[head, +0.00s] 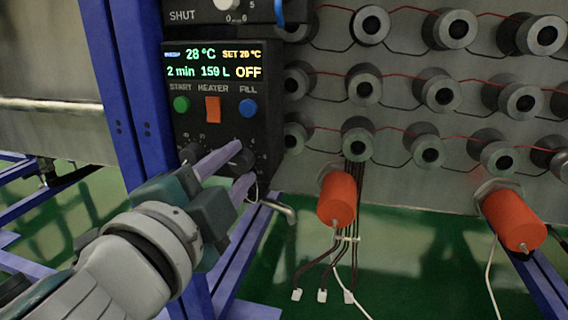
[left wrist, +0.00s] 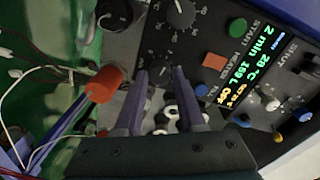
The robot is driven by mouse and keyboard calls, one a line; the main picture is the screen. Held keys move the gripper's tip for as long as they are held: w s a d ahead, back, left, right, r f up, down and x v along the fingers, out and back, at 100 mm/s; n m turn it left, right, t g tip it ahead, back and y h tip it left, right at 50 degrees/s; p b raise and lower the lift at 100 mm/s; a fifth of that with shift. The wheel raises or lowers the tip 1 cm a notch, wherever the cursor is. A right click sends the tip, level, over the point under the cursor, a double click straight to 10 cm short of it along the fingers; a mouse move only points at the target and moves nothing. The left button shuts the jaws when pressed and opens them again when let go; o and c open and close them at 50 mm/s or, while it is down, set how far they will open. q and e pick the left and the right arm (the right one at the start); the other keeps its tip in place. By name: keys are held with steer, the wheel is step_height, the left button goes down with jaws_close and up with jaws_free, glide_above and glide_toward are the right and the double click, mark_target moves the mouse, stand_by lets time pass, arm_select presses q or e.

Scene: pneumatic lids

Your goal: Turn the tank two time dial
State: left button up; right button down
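A dark control panel (head: 215,125) carries a lit display (head: 213,63) reading 28 °C, SET 20 °C, 2 min, 159 L and OFF. Two dark dials sit below its buttons, a left dial (head: 189,153) and a right dial (head: 243,158), with scale marks around them. No label naming the tank or the time dial is legible. My left gripper (head: 245,162) is at the right dial, its two purple fingers apart, one above and one below the knob. In the left wrist view the fingertips (left wrist: 161,72) straddle a dark knob; contact cannot be told. My right gripper is not in view.
Green START (head: 181,104), orange HEATER (head: 212,109) and blue FILL (head: 248,108) buttons sit just above the dials. A blue post (head: 125,100) stands left of the panel. Orange cylinders (head: 337,198) and hanging wires are to the right. Another panel is above.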

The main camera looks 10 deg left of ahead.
arm_select(q)
steer(key=o, duration=0.3)
steer(key=shift+o, duration=0.2)
steer(key=shift+s, duration=0.15)
steer(key=shift+s, duration=0.3)
steer(key=s, duration=0.9)
steer(key=shift+a+r+p, duration=0.2)
steer(key=shift+a+p, duration=0.15)
steer(key=shift+p, duration=0.1)
